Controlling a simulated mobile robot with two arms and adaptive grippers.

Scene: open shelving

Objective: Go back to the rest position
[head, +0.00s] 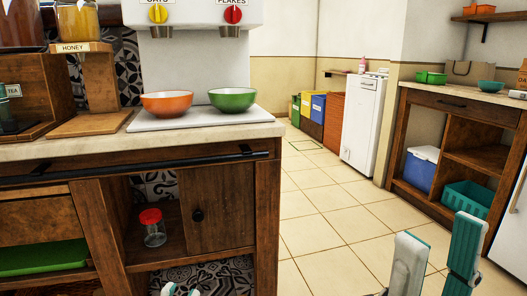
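My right gripper (438,232) is at the lower right, in front of the tiled floor. Its two pale fingers with teal pads stand apart with nothing between them, so it is open and empty. My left gripper (181,290) shows only as two small fingertips at the bottom edge, below the wooden counter (225,131). The tips are apart with nothing visible between them; the rest of it is out of frame. Neither gripper touches anything that I can see.
An orange bowl (166,105) and a green bowl (232,99) stand on a white tray (150,124) under the dispenser. A red-lidded jar (153,228) stands on the shelf below. A right-hand shelf unit (476,159) holds bins. Tiled floor (325,215) between is clear.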

